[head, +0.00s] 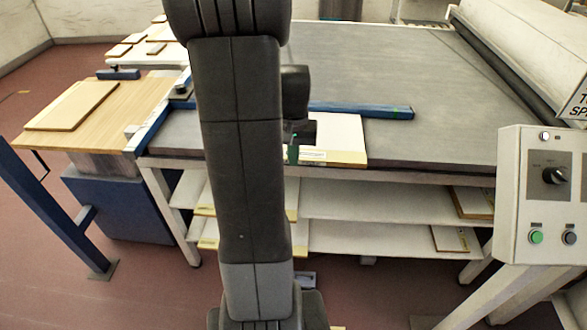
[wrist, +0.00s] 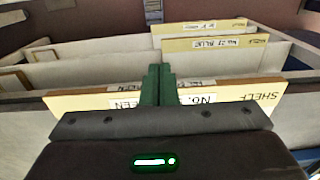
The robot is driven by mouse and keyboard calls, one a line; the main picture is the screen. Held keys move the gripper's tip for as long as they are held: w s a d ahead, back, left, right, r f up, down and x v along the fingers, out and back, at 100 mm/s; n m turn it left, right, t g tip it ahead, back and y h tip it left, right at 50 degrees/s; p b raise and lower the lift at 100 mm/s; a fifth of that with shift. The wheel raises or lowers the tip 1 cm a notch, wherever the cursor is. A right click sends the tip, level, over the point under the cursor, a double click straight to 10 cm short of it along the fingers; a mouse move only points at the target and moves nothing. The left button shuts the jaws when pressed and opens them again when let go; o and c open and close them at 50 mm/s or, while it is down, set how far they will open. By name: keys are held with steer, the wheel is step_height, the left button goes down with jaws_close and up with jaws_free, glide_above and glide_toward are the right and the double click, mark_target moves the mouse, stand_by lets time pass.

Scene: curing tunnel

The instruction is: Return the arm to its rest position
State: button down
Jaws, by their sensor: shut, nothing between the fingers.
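My arm (head: 240,150) rises through the middle of the head view and hides part of the table behind it. My gripper shows in the wrist view (wrist: 160,80), with its two green fingers together and nothing between them. In the head view a small green part of it shows beside the arm, near a white panel (head: 340,135) with a yellow labelled edge on the grey belt. In the wrist view the fingers overlap a yellow labelled edge (wrist: 235,92); I cannot tell whether they touch it.
The grey conveyor belt (head: 420,75) carries a blue bar (head: 375,110). Shelves (head: 350,201) with panels are below. A control box (head: 540,200) stands at right. A wooden table (head: 105,125) with a board and a blue post (head: 45,205) are at left. Red floor is open at far left.

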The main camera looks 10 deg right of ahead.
step_height(320, 180, up, 4)
steer(key=shift+f, duration=0.1)
stand_by(0.4)
